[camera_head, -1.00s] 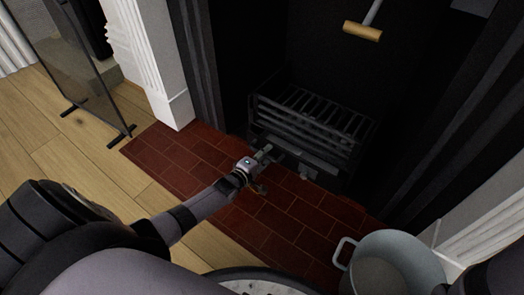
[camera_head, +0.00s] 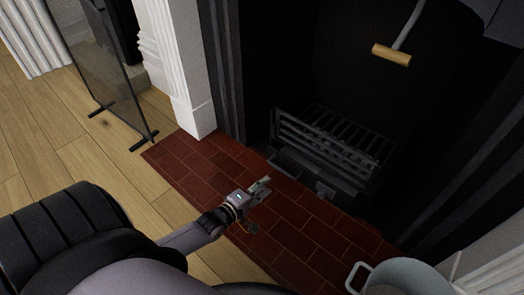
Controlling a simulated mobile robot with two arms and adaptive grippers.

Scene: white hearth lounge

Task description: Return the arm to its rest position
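My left arm comes in from the lower left. Its gripper (camera_head: 265,187) is over the red brick hearth (camera_head: 300,212), in front of the black fire grate (camera_head: 338,142) and apart from it. The two short fingers look spread, with nothing visible between them. The forearm slants up from the lower left over the wooden floor. My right gripper is not in view.
A glass fire screen (camera_head: 108,75) stands on the floor at the left, beside a white fireplace pillar (camera_head: 178,75). A pale bucket (camera_head: 405,278) is cut off at the lower right. A wooden handle (camera_head: 391,55) on a metal rod shows at the upper right.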

